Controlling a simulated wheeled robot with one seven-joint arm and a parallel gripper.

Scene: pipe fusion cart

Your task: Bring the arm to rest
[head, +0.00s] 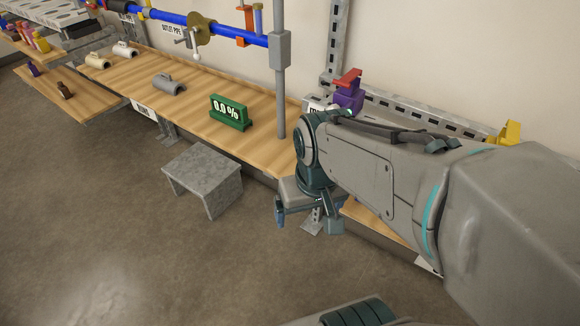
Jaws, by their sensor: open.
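My arm reaches in from the right side of the head view and bends down at its wrist. My gripper (308,219) hangs at the arm's end, in front of the bench's right part and to the right of the grey step stool. Its jaws are apart, and I see nothing between them. The gripper is clear of the stool. My arm hides part of the bench and wall behind it.
A wooden bench (205,103) runs along the wall with a green 0.0 % display (229,112), a grey half-shell (169,84) and a grey post (281,90). A blue pipe (222,30) runs above. A grey stool (203,178) stands on the floor. The front floor is open.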

